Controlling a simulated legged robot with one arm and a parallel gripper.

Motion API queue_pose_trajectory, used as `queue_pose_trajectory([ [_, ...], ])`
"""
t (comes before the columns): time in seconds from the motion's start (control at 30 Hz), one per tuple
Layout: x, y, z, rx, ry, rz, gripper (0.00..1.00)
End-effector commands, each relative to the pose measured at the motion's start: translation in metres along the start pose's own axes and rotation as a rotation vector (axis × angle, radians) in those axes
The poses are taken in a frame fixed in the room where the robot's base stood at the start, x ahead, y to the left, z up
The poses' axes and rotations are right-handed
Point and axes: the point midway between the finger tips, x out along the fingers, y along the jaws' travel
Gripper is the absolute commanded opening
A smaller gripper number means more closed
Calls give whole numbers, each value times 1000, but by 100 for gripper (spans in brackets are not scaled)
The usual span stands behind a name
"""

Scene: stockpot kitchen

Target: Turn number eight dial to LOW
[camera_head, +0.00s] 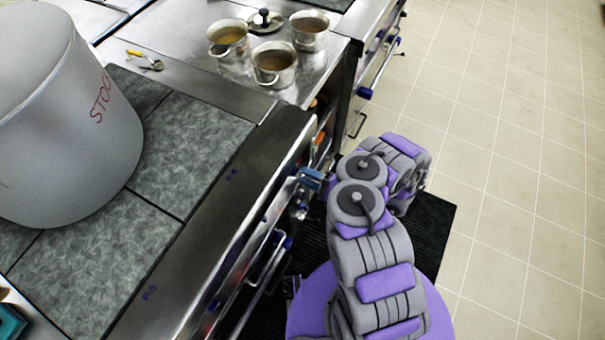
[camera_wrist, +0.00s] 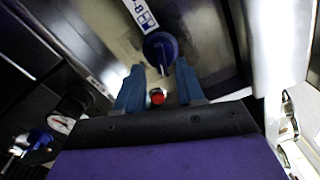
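In the wrist view a dark blue dial (camera_wrist: 160,48) sits on the metal front panel. A white label (camera_wrist: 141,15) above it carries dark marks that look like an 8; I cannot read it surely. My gripper (camera_wrist: 159,66) has its two blue fingers apart, with nothing held between them. The fingertips point at the dial's lower edge, one to each side; I cannot tell whether they touch it. In the head view my gripper (camera_head: 312,179) is at the stove's front panel, and the dial there is hidden.
A red button or light (camera_wrist: 157,97) shows between the fingers. A gauge (camera_wrist: 61,123) and a blue valve handle (camera_wrist: 37,139) are at lower left. A large stockpot (camera_head: 65,120) stands on the stove top (camera_head: 190,150). Small pots (camera_head: 274,65) are farther back. Tiled floor (camera_head: 510,190) is clear at right.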

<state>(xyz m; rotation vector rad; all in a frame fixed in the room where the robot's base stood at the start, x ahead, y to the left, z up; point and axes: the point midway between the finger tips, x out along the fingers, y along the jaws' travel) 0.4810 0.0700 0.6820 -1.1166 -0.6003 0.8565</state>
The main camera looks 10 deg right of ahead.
Motion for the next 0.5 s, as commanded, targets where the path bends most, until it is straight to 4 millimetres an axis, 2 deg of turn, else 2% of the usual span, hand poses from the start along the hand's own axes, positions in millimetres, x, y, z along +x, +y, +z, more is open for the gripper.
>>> queue_pose_trajectory([
  [0.1,-27,-1,0,0,6,3,38],
  [0.5,-114,0,0,2,5,3,38],
])
